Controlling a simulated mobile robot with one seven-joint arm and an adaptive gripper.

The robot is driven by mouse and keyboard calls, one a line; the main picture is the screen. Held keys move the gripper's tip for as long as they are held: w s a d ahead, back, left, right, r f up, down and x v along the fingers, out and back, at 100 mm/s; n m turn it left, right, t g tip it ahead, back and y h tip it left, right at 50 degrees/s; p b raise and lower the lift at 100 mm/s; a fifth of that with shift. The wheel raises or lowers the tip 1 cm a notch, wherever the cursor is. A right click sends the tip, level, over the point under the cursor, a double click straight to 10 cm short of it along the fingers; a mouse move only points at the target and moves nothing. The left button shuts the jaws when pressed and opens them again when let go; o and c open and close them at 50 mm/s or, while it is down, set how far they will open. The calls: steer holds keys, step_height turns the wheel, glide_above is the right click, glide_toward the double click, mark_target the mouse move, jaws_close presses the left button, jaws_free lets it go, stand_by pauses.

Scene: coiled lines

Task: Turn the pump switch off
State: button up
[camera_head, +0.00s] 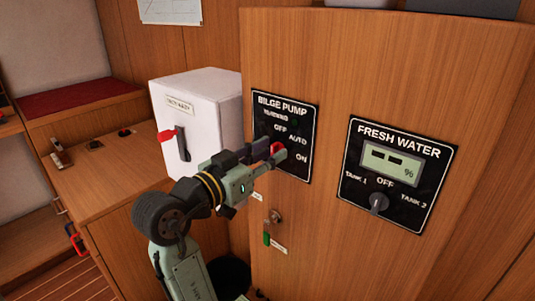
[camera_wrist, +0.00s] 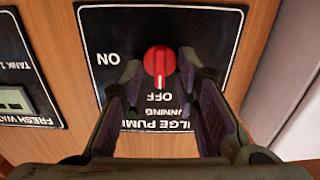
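The pump switch is a red round knob (camera_wrist: 160,59) on the black BILGE PUMP panel (camera_wrist: 214,20). In the wrist view the panel lettering is upside down, and the knob's white mark points down toward the word OFF. In the head view the knob (camera_head: 277,146) shows as a small red patch, partly hidden by my gripper (camera_head: 273,153). My gripper (camera_wrist: 160,65) has its two fingers apart, one on each side of the knob. The fingertips are very close to it; whether they touch it is not clear. The AUTO word is hidden in the wrist view.
The FRESH WATER panel (camera_head: 397,173) with a grey knob is to the right in the head view. A white box (camera_head: 207,105) with a red-handled lever stands to the left. A key-like fitting with a green tag (camera_head: 266,238) is below the pump panel.

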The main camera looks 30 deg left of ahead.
steer(key=s+a, duration=0.1)
steer(key=s, duration=1.1)
steer(key=shift+a, duration=0.35)
